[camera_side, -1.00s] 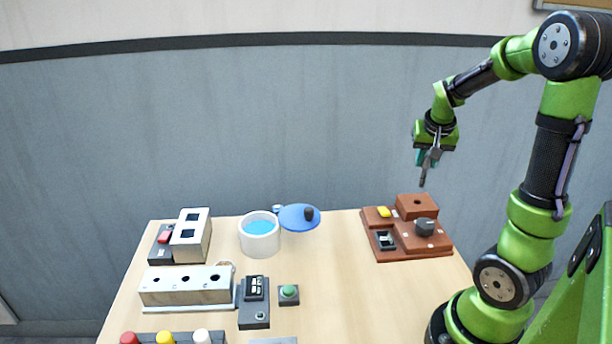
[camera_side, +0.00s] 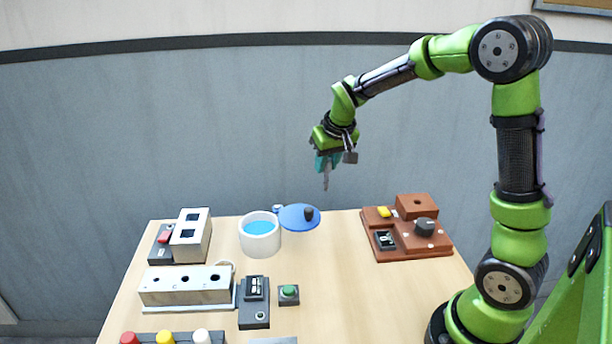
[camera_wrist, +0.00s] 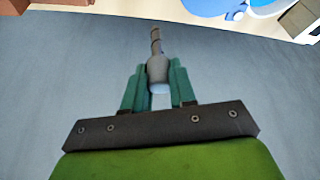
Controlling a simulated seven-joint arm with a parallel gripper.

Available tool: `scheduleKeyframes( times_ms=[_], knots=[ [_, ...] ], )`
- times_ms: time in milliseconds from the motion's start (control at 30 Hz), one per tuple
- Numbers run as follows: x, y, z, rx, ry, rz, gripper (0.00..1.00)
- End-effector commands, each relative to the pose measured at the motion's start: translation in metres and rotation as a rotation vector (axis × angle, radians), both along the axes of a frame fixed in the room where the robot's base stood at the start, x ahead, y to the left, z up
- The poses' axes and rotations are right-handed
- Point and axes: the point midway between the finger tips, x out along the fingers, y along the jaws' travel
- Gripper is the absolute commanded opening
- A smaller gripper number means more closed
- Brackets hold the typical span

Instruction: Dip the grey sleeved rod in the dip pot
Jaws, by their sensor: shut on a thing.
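My gripper (camera_side: 326,163) is in the air above the back of the table, to the right of the dip pot. It is shut on the grey sleeved rod (camera_side: 326,182), which hangs down below the fingers. In the wrist view, the teal fingers (camera_wrist: 158,88) hold the grey rod (camera_wrist: 156,45) between them by its thicker part. The dip pot (camera_side: 260,240) is a white round pot, open at the top, with blue liquid (camera_side: 259,227) inside.
A reddish-brown station (camera_side: 408,244) with a dial stands at the right. A metal block with holes (camera_side: 187,297), a white box (camera_side: 191,240), a small dark display unit (camera_side: 254,300) and a green button (camera_side: 289,292) stand at the left and front. The table's middle right is clear.

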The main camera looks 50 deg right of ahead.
Motion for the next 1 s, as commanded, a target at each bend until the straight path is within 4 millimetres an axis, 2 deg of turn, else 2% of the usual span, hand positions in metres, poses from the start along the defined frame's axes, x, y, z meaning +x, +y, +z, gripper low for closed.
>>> scheduleKeyframes(
  times_ms=[33, 200, 300, 400, 500, 600, 1000],
  knots=[
    [0.015, 0.024, 0.000, 0.000, 0.001, 0.065, 0.00],
    [0.047, 0.095, 0.002, 0.001, 0.000, 0.242, 0.00],
    [0.059, 0.129, 0.005, 0.001, -0.001, 0.325, 0.00],
    [0.066, 0.153, 0.009, 0.001, -0.001, 0.383, 0.00],
    [0.071, 0.166, 0.015, 0.000, -0.002, 0.417, 0.00],
    [0.073, 0.168, 0.018, 0.000, -0.001, 0.432, 0.00],
    [0.072, 0.167, -0.009, 0.000, 0.002, 0.436, 0.00]
  ],
)
